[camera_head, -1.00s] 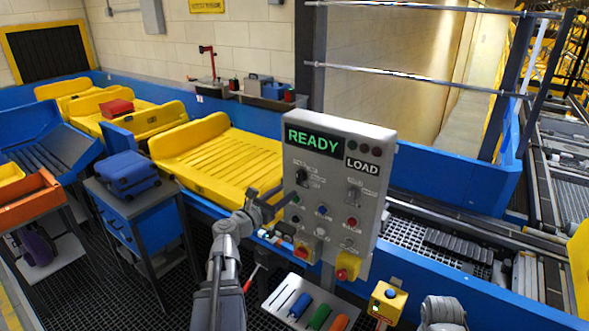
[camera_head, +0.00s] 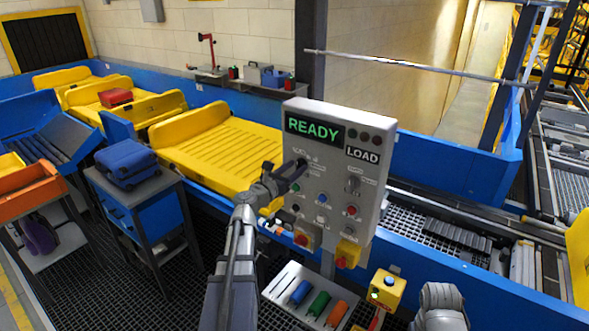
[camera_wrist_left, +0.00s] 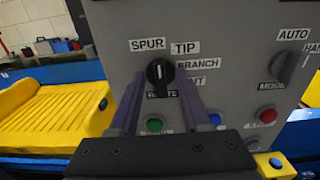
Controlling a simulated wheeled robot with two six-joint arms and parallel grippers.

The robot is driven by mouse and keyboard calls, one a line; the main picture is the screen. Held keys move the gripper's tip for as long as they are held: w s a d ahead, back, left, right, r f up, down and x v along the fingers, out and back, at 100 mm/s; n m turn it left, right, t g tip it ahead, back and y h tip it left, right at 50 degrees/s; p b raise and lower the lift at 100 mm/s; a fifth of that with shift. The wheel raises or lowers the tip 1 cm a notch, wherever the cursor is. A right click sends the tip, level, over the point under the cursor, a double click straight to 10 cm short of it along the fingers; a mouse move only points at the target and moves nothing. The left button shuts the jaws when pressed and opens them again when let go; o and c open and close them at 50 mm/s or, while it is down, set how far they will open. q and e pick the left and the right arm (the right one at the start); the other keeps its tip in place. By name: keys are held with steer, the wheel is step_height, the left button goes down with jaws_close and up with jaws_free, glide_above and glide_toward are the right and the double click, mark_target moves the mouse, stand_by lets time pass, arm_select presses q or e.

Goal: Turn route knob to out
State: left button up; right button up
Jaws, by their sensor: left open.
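The route knob (camera_wrist_left: 159,72) is a black rotary knob on the grey control panel (camera_head: 331,185). In the left wrist view its white mark points roughly up, between the SPUR and TIP labels. BRANCH is at its right; a label below that is partly hidden by a finger and shows only its last letters. My left gripper (camera_head: 292,172) is open in front of the panel, and in the left wrist view its fingers (camera_wrist_left: 158,88) stand to either side of the knob. I cannot tell whether they touch it.
The panel display reads READY, with a LOAD label beside it. A second selector (camera_wrist_left: 287,66) marked AUTO sits to the right, and buttons (camera_head: 351,211) lie below. A yellow tray (camera_head: 222,146) stands on the conveyor behind. A tool tray (camera_head: 283,276) and yellow button box (camera_head: 386,288) are below.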

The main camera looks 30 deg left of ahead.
arm_select(q)
jaws_close()
stand_by(0.3)
stand_by(0.3)
